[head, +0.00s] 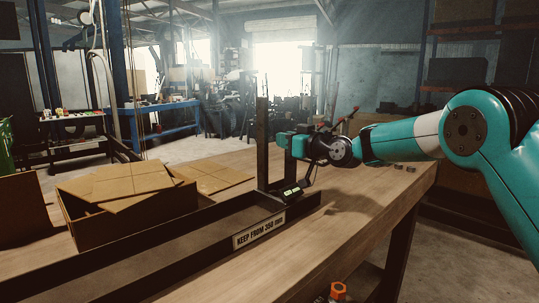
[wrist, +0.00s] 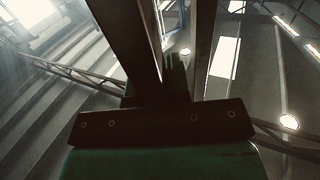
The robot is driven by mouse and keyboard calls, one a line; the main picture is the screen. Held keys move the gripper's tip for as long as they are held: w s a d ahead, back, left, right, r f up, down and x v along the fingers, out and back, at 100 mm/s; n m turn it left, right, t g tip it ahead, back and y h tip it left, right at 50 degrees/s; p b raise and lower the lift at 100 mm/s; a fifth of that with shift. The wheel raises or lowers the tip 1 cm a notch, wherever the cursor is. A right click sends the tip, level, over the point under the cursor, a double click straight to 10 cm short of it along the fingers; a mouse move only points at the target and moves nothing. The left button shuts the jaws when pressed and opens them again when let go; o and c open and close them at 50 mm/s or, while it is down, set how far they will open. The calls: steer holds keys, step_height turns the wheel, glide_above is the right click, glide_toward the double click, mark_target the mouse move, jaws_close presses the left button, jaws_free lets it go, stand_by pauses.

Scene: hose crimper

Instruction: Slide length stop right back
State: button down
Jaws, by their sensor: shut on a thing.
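The length stop appears to be the tall dark upright (head: 262,140) at the right part of the long dark trough (head: 215,222). My gripper (head: 280,152) reaches in from the right, at the upright, and is shut on the length stop. The exact contact is too dark and small to see in the head view. In the wrist view two dark fingers (wrist: 177,62) rise from a dark crossbar, and what lies between their tips is hard to make out.
An open cardboard box (head: 110,215) and flat cardboard (head: 212,177) lie behind the trough. Small dark pieces (head: 398,166) lie at the bench's far right. The bench front (head: 320,240) is clear.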

steer(key=shift+w+d+r+b, duration=0.1)
steer(key=shift+w+d+b, duration=0.2)
steer(key=shift+w+d, duration=0.8)
steer(key=c, duration=1.1)
jaws_free()
steer(key=shift+w+d, duration=0.1)
steer(key=shift+d, duration=0.1)
steer(key=b+v, duration=0.4)
steer(key=v, duration=1.3)
steer(key=shift+s+b, duration=0.25)
steer(key=shift+b, duration=0.1)
